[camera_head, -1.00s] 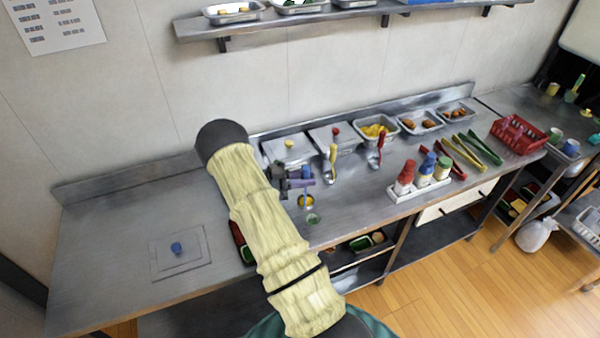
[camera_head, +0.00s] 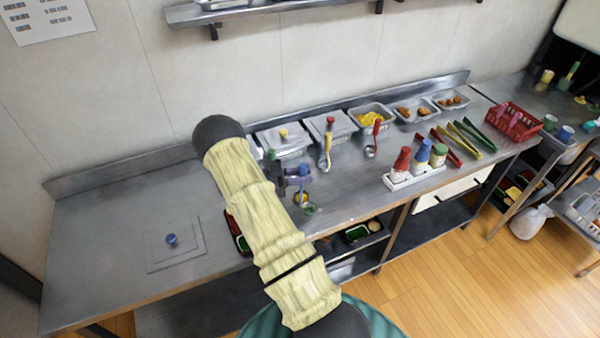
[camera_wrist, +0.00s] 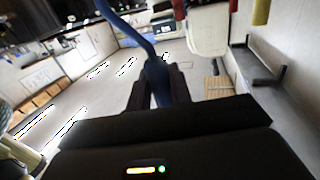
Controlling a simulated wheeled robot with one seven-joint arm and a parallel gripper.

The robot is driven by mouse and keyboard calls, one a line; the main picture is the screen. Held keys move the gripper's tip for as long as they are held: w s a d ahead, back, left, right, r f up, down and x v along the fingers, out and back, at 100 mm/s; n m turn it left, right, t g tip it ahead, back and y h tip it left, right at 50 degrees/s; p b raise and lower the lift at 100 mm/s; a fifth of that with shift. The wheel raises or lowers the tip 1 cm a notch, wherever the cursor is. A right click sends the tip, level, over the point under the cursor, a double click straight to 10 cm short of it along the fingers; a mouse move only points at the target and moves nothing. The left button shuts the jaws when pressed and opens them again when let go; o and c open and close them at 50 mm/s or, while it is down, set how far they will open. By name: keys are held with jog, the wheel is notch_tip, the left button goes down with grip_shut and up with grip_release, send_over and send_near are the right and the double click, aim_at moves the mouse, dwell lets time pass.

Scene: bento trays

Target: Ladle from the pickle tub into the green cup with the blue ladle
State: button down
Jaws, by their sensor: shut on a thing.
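My gripper (camera_head: 291,180) is shut on the blue ladle (camera_head: 303,172), whose handle stands roughly upright. In the wrist view my gripper (camera_wrist: 158,88) has the blue handle (camera_wrist: 146,42) between its fingers. The ladle's lower end and something yellow show just behind and above the green cup (camera_head: 309,209) near the counter's front edge. I cannot tell whether the bowl overlaps the cup's rim or holds anything. Which container is the pickle tub is not clear; my arm covers part of the counter behind it.
Lidded tubs with a yellow knob (camera_head: 283,133) and a red knob (camera_head: 331,121) stand along the back. Yellow and red ladles, a bottle caddy (camera_head: 414,177), tongs and a red basket (camera_head: 514,122) are to the right.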

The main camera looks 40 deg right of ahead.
jog(key=s+d+f+m+t+y+b, duration=0.1)
jog(key=s+d+f+m+t+y, duration=0.1)
jog(key=s+d+f+t+y, duration=0.6)
jog(key=shift+s+d+f+m+y, duration=0.15)
jog(key=shift+d+m+y, duration=0.2)
jog(key=shift+y, duration=1.25)
dwell(0.7)
jog(key=shift+a, duration=0.1)
dwell(0.4)
